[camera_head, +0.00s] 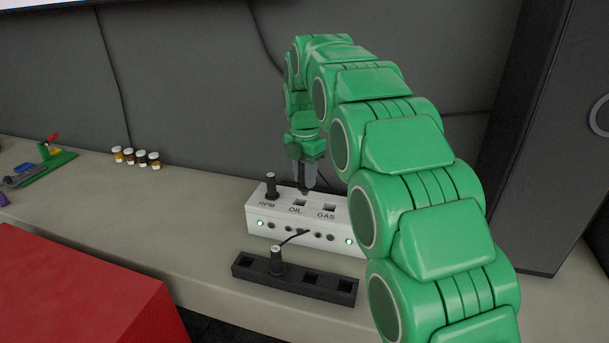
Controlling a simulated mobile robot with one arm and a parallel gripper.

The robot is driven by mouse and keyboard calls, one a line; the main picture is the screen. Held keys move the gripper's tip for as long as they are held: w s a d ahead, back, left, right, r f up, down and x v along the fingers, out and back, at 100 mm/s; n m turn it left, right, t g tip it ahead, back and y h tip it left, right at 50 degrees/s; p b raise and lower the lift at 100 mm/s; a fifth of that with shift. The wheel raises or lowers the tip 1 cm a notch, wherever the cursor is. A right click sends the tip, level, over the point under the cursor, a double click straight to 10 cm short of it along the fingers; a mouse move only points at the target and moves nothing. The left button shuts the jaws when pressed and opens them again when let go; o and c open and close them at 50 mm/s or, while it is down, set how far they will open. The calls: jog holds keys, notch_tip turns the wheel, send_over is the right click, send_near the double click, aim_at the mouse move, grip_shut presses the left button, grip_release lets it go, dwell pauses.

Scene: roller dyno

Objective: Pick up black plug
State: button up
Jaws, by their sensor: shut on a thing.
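My gripper (305,186) hangs straight down over the OIL socket (299,203) of the white box (342,237). It is shut on a small dark thing between its fingertips, which looks like a black plug; the fingers hide most of it. I cannot tell whether that plug touches the socket. Another black plug (270,188) stands upright in the RPM socket, left of my gripper. A third black plug (277,262) stands in the black holder (325,291) in front of the box, with a thin dark cable rising to the right. The GAS socket (329,208) is empty.
Several small jars (136,158) stand on the grey bench (190,212) at the left, with a green tool (48,165) farther left. A red block (80,295) fills the lower left. My green arm covers the box's right end. A dark cabinet (535,150) stands at the right.

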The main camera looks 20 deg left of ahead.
jog(key=s+d+r, duration=0.4)
jog(key=s+d, duration=0.3)
jog(key=d, duration=0.4)
jog(key=w+a+f, duration=0.5)
jog(key=w+f, duration=0.4)
jog(key=w, duration=0.3)
jog(key=shift+w+a+f, duration=0.15)
jog(key=shift+w+f, duration=0.2)
jog(key=shift+w, duration=0.1)
jog(key=shift+w+a+f, duration=0.15)
jog(key=shift+f, duration=1.65)
jog(key=shift+f, duration=0.4)
